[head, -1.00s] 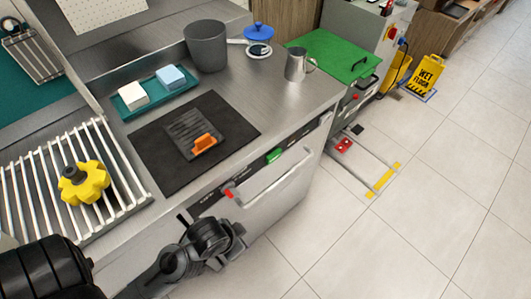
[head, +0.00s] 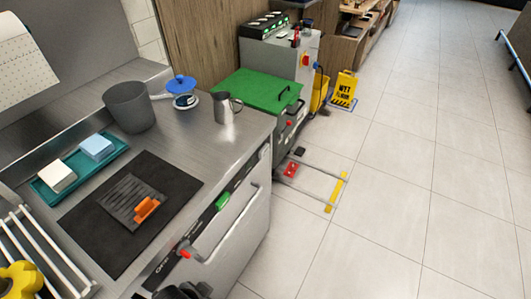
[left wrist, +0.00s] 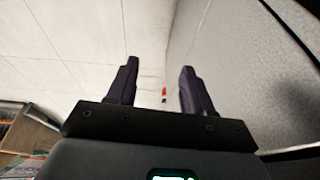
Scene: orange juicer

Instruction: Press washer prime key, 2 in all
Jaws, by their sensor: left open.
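The washer (head: 240,243) is built under the steel counter, with a dark control strip along its top front edge. On the strip sit a red key (head: 184,254) and a green key (head: 222,201); I cannot tell which is the prime key. A black part of my left arm shows at the bottom edge of the head view, just below the red key. In the left wrist view my left gripper (left wrist: 160,64) is open and empty, its two dark fingers apart. A small red thing (left wrist: 164,92) shows far off between them. My right gripper is not in view.
A long handle (head: 226,226) juts from the washer front below the strip. The counter carries a dark mat (head: 85,233), a teal tray (head: 112,152), a grey pot (head: 130,107) and a metal jug (head: 226,108). A green-topped machine (head: 258,92) stands beyond.

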